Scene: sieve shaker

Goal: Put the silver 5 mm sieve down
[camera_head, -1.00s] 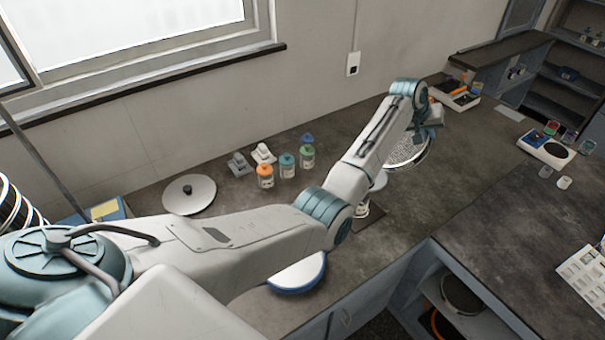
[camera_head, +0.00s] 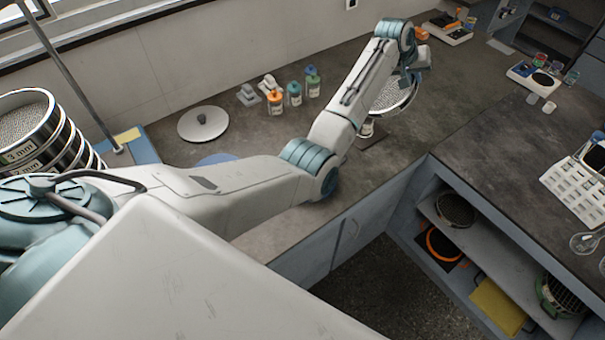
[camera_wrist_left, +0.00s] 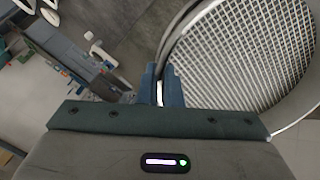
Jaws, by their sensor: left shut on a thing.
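The silver sieve (camera_head: 393,96) is a round metal ring with a mesh floor, at the far end of my left arm in the head view. It is partly hidden behind the wrist. My left gripper (camera_wrist_left: 165,88) is shut on its rim, and the mesh (camera_wrist_left: 243,50) fills the upper right of the left wrist view. The sieve appears held above the dark worktop (camera_head: 255,190). No size label on it is readable. My right gripper is out of view.
A round grey lid (camera_head: 203,124) and several small bottles (camera_head: 294,95) stand along the back. A blue disc (camera_head: 216,159) is partly behind my arm. Low shelves (camera_head: 470,235) hold more sieves. The worktop right of the held sieve is clear.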

